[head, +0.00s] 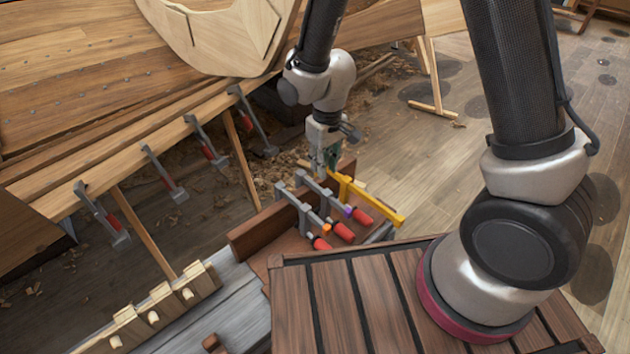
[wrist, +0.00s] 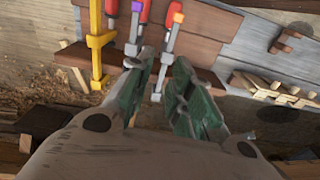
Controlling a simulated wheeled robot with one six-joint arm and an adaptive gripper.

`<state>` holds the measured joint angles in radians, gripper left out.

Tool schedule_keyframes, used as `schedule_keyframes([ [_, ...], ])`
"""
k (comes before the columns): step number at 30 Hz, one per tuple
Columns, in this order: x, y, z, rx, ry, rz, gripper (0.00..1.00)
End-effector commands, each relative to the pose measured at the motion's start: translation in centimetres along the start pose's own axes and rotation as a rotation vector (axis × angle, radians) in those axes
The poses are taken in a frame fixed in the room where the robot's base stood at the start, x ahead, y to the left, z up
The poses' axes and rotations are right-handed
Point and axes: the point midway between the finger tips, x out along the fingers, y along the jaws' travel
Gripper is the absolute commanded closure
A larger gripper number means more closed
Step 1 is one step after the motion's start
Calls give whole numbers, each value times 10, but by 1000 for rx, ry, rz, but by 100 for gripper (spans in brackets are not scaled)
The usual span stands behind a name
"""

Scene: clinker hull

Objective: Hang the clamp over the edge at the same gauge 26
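My gripper (head: 326,168) points down over the far end of a clamp rack. In the wrist view its two green fingers (wrist: 167,85) are apart. The end of a grey bar clamp with a red handle (wrist: 166,50) shows in the gap, and nothing looks gripped. Grey clamps with red handles (head: 315,190) lie over the rack's upright board, some with purple or orange marks. A yellow clamp (head: 375,199) is beside them and also shows in the wrist view (wrist: 97,42). Several grey clamps (head: 205,140) hang along the hull's plank edge (head: 130,148). No gauge number is readable.
The rack's brown board (head: 262,229) stands beyond a slatted wooden top (head: 335,305). A pegged wooden block (head: 150,310) lies on a grey bench at lower left. Slanted props (head: 240,160) stand under the plank edge. Shavings cover the floor beneath the hull.

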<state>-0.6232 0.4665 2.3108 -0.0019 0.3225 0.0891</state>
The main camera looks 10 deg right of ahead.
Motion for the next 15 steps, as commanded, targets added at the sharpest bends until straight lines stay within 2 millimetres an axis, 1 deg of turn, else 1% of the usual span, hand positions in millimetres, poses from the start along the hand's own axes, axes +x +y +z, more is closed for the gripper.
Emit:
schedule_keyframes([
  [1,16,-9,0,-20,-15,1,79],
  [4,37,-21,0,-43,-28,1,79],
  [6,45,-25,0,-52,-34,2,79],
  [9,52,-28,0,-57,-37,2,79],
  [11,56,-28,0,-58,-37,2,79],
  [15,69,-27,1,-57,-38,2,79],
])
